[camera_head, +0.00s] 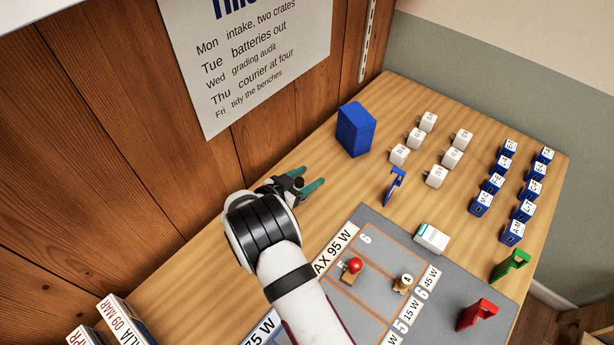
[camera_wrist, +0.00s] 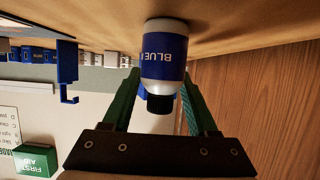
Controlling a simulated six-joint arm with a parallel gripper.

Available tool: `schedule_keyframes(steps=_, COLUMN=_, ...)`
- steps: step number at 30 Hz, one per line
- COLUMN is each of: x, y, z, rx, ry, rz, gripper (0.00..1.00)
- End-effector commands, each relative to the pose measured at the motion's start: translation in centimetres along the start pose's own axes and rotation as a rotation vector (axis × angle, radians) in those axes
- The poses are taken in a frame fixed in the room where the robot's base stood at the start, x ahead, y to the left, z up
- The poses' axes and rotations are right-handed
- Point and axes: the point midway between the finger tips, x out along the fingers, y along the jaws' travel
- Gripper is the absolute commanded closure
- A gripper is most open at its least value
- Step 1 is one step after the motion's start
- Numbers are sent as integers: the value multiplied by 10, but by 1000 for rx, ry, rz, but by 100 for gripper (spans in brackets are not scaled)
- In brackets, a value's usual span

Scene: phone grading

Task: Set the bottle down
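The bottle (camera_wrist: 165,60) is white with a blue label and a black cap, in the middle of the wrist view. That view is upside down, with the bench top along its upper edge. The bottle looks upright, its base at or very near the bench; a small gap cannot be ruled out. My gripper (camera_wrist: 162,76) has its green fingers on both sides of the bottle, and they appear to touch it. In the head view my gripper (camera_head: 306,181) is low over the bench beside the wooden wall; the bottle is hardly distinguishable there.
A blue box (camera_head: 355,130) stands beyond my gripper. A blue stand (camera_head: 395,187) is to the right, with white adapters (camera_head: 415,138) and blue blocks (camera_head: 493,183) farther off. A grey mat (camera_head: 378,228) holds a red-topped stamp (camera_head: 353,268). Bare bench lies around my gripper.

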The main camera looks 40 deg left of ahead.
Motion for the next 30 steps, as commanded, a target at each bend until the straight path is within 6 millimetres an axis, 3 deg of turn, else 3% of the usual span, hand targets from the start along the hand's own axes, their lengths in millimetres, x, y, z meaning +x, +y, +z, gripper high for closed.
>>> schedule_keyframes(steps=8, x=-4, y=0, z=-3, rx=0, ry=0, rz=-1, gripper=41)
schedule_keyframes(steps=18, x=-93, y=-1, z=-3, rx=0, ry=1, rz=-4, gripper=41)
schedule_keyframes(steps=21, x=-111, y=-1, z=-2, rx=0, ry=0, rz=-3, gripper=41)
schedule_keyframes(steps=28, x=-121, y=2, z=-4, rx=0, ry=-1, rz=6, gripper=41)
schedule_keyframes(steps=30, x=-111, y=18, z=-19, rx=-4, ry=-19, rz=64, gripper=41)
